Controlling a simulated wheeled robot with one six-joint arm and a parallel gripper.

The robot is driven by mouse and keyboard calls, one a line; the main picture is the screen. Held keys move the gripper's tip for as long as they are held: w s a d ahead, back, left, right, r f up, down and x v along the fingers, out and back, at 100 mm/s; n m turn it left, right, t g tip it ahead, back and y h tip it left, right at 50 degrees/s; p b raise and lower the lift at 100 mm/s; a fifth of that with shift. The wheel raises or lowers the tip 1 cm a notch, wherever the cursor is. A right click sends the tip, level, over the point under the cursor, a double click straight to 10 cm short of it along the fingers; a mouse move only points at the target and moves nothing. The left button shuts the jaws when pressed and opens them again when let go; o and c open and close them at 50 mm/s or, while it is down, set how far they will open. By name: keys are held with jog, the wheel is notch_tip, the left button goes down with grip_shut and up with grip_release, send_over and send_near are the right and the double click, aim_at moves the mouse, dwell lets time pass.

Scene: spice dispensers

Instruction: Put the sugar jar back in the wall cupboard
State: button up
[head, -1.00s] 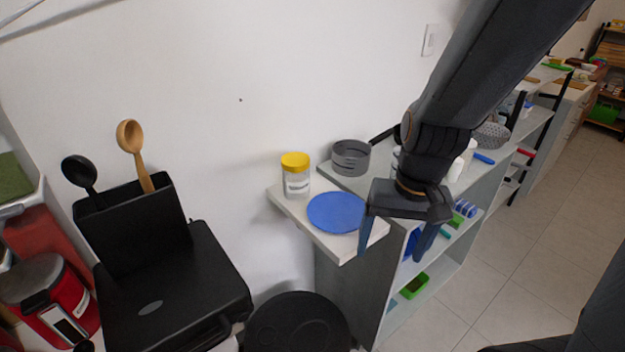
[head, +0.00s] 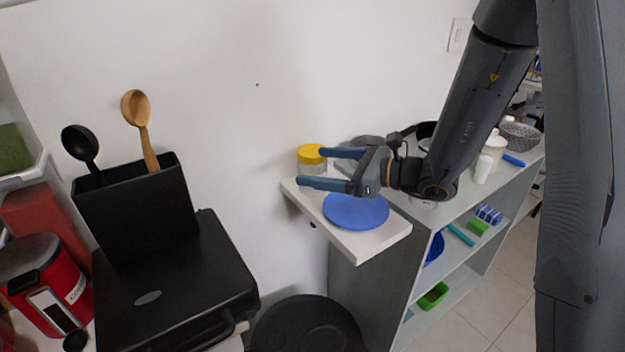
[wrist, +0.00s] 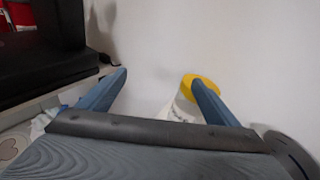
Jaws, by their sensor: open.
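A clear jar with a yellow lid (head: 309,154) and pale contents stands upright on the small white shelf (head: 365,243) by the wall; its label cannot be read now. My gripper (head: 312,168) is open and empty, pointing left, its fingers overlapping the jar in the head view and hiding part of its body. In the wrist view the yellow lid (wrist: 203,90) shows behind the right fingertip, off to the right of the gap between the fingers (wrist: 157,77). I cannot tell whether a finger touches it. No wall cupboard can be made out for certain.
A blue plate (head: 356,211) lies beside the jar on the same shelf. A grey shelf unit (head: 390,270) with several items stands to the right. At left are a black box holding two spoons (head: 135,205), a black case (head: 185,285) and a red canister (head: 52,285).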

aim_at(324, 172)
jog(key=w+d+m+t, duration=0.4)
jog(key=w+t, duration=0.1)
jog(key=w, duration=0.1)
jog(key=shift+g, duration=0.3)
jog(key=f, duration=0.7)
jog(key=shift+w+a+f, duration=0.15)
jog(key=shift+a+f, duration=0.05)
jog(key=shift+a, duration=0.05)
jog(key=shift+w+a+r+p, duration=0.2)
jog(key=shift+w+a+p, duration=0.25)
jog(key=shift+a, duration=0.1)
jog(key=shift+p+x, duration=0.65)
jog(key=shift+x, duration=2.4)
jog(key=shift+f, duration=0.15)
jog(key=c, duration=1.8)
jog(key=shift+r, duration=0.2)
